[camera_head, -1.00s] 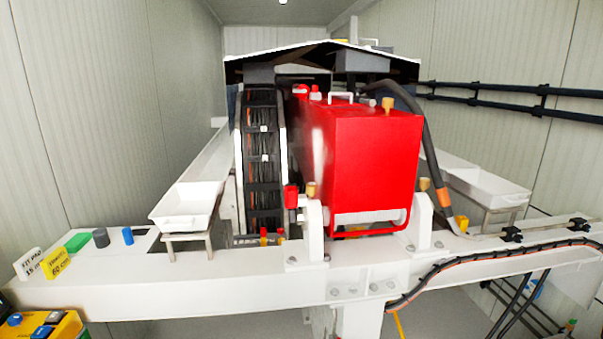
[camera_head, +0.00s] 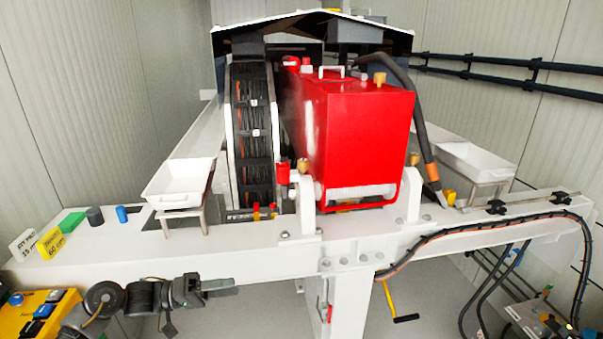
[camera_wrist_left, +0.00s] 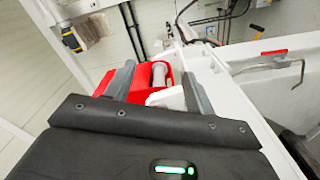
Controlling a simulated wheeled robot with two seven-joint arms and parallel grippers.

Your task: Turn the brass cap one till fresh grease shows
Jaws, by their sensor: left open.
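Three brass caps show in the head view: one (camera_head: 303,165) on the left white bearing block, one (camera_head: 413,159) on the right block, and one (camera_head: 380,78) on top of the red tank (camera_head: 358,140). I cannot tell which is cap one, and no grease can be made out. My left gripper (camera_head: 222,288) is open and empty, in front of the white beam and below the caps. In the left wrist view its fingers (camera_wrist_left: 157,88) are apart, with red and white machine parts beyond. My right gripper is out of view.
The white beam (camera_head: 130,265) runs across in front. White trays (camera_head: 183,182) stand at both sides of the machine. A black hose (camera_head: 420,120) curves down on the right. A yellow box (camera_head: 38,312) with coloured buttons sits at lower left.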

